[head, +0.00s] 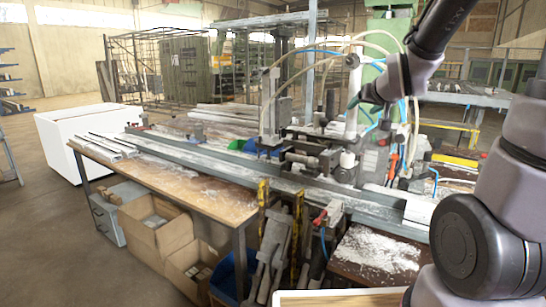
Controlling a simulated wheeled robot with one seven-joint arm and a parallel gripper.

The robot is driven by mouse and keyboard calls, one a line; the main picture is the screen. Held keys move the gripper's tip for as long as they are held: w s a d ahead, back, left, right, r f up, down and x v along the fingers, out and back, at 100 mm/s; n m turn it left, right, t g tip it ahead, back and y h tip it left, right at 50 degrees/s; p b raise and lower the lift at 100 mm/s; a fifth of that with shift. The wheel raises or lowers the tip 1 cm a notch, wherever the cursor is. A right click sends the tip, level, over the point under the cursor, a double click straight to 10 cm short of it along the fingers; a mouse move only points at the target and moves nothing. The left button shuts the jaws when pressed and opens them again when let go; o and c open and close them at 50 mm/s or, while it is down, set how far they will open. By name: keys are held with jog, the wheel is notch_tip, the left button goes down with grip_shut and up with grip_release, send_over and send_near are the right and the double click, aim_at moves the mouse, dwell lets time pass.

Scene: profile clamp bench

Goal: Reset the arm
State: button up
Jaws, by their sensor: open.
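My arm comes in from the upper right. My gripper (358,99) is at its end, small and dark in front of the clamp machine (345,130) on the bench. It is open, and I see nothing held in it. The fingers are hard to make out against the hoses and metal parts behind them. I cannot tell how far the gripper is from the machine.
A long workbench (215,200) carries a metal profile rail (220,157) and white dust. Cardboard boxes (155,225) and a blue bin (232,278) stand below. Clamps (275,235) hang at the front. A white box (70,140) stands left.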

jog(key=s+r+m+g+y, duration=0.1)
jog(key=s+r+g, duration=0.1)
jog(key=s, duration=0.9)
jog(key=s+a+r+m+g, duration=0.1)
jog(key=s+r+g, duration=0.1)
jog(key=s, duration=0.9)
jog(key=shift+s+r+g+y, duration=0.15)
jog(key=shift+r+g+y, duration=0.25)
jog(key=shift+g, duration=0.4)
jog(key=shift+a, duration=0.1)
